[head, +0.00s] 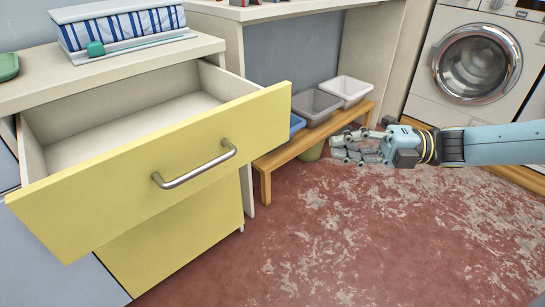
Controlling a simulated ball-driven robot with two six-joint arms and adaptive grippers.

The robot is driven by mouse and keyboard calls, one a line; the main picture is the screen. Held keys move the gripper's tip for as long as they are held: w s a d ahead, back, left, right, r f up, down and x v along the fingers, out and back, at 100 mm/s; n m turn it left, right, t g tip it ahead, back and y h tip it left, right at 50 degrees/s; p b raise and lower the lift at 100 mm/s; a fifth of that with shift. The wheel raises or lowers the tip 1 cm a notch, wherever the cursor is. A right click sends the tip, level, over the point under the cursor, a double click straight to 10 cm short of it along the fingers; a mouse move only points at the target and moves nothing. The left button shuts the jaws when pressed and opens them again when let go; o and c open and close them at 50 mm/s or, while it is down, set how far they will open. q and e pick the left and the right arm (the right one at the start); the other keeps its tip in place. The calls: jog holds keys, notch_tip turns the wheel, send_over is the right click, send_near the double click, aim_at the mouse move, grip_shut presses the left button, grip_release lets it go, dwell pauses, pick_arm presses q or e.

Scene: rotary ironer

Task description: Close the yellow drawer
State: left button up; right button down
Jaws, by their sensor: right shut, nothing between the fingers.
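The yellow drawer (109,195) stands pulled well out of its cabinet, and its pale inside looks empty. A grey bar handle (195,167) crosses the middle of its yellow front. My right gripper (339,147) comes in from the right. My left gripper is not in view.
A washing machine (477,64) stands at the back right. The red floor (370,240) in front is clear.

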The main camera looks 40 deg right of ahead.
jog(key=b, duration=0.3)
send_near(250, 134)
jog(key=s+a, duration=0.2)
jog(key=a, duration=0.1)
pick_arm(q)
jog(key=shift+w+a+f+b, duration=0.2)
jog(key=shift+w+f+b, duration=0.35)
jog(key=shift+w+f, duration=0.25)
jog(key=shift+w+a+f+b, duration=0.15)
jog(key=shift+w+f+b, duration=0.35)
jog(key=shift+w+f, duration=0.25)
pick_arm(e)
jog(key=shift+w+a, duration=0.2)
jog(key=shift+w, duration=1.15)
jog(key=shift+w+a, duration=0.2)
jog(key=shift+w, duration=1.15)
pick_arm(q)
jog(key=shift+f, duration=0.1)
